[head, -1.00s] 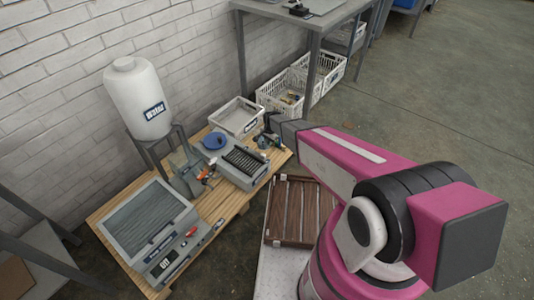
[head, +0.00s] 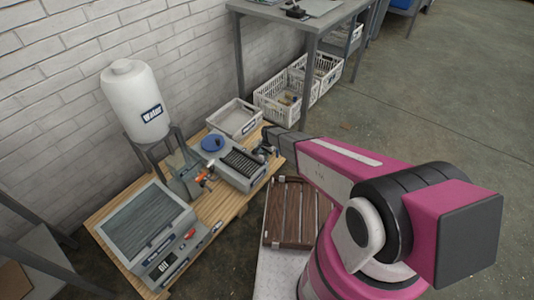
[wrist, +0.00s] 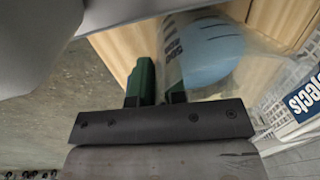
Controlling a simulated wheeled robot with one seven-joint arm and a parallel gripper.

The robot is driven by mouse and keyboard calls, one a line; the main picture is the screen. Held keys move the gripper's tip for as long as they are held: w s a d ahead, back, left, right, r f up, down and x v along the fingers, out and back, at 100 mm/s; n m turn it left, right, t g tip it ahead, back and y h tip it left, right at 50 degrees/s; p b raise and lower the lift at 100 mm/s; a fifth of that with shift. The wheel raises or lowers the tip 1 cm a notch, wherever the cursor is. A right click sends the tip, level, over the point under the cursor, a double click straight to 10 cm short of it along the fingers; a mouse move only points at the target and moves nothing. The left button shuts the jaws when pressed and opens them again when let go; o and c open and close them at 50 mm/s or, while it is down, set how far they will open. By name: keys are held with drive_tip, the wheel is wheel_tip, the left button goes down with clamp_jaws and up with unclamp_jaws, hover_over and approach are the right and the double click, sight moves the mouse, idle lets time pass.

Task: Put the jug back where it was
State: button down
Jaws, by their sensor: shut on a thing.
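The jug (wrist: 174,50) is a clear vessel with dark print on its wall, in the wrist view. A pale blue round shape shows in it or through it; I cannot tell which. My gripper (wrist: 158,92), with green fingers, is shut on the jug near its edge. In the head view my gripper (head: 265,150) is at the right end of the wooden pallet table (head: 213,212), beside the grey ribbed unit. The jug is hard to make out there, and its base is hidden.
A white water tank (head: 136,105) on a stand is at the left. A grey press-like unit (head: 145,222) stands in front. A blue disc (head: 213,143) lies by the ribbed unit (head: 242,166). A labelled white tray (head: 235,118) is behind. A brown slatted rack (head: 292,212) is right.

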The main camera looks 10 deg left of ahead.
drive_tip(key=c, duration=1.2)
unclamp_jaws()
drive_tip(key=shift+o, duration=0.2)
wheel_tip(320, 180, up, 12)
drive_tip(key=d, duration=0.1)
drive_tip(key=s+d+r+n, duration=0.3)
drive_tip(key=s+d+r, duration=0.6)
drive_tip(key=d+r, duration=0.5)
drive_tip(key=s+d+r+n, duration=0.3)
drive_tip(key=s+d+r, duration=0.7)
drive_tip(key=d+r, duration=0.4)
drive_tip(key=shift+s+d+g+h, duration=0.2)
drive_tip(key=shift+d+g+h, duration=0.15)
drive_tip(key=shift+d, duration=0.35)
drive_tip(key=shift+f, duration=0.1)
